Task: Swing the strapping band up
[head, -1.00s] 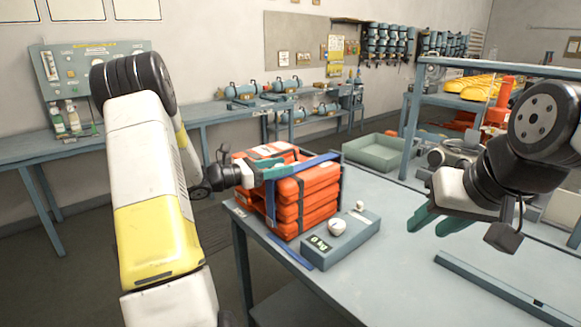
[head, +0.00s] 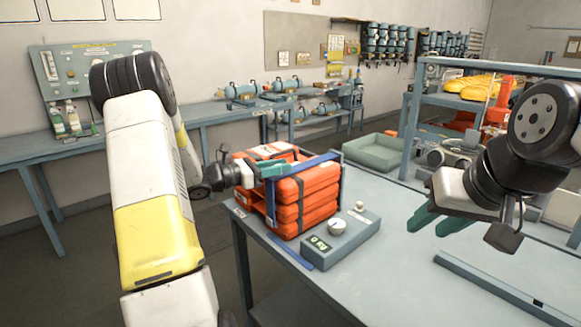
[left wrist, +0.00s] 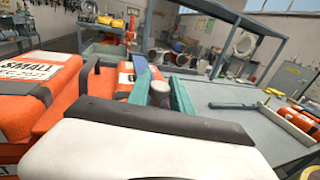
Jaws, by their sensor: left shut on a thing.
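The blue strapping band (head: 318,160) stands raised over the upper right of the stack of orange cases (head: 305,203). Another blue strip (head: 291,253) lies on the table along the front of the stack. My left gripper (head: 275,170) reaches in from the left at the top of the stack, its teal fingers shut on the band. In the left wrist view the blue band (left wrist: 140,66) rises between the teal fingers, beside orange cases (left wrist: 95,88). My right gripper (head: 432,219) hangs over the right part of the table, its teal fingers apart and empty.
A grey scale (head: 341,240) with a dial and a small display sits in front of the stack. A grey rail (head: 500,287) lies at the table's right. A green tray (head: 374,152) stands behind. The middle of the table (head: 400,255) is clear.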

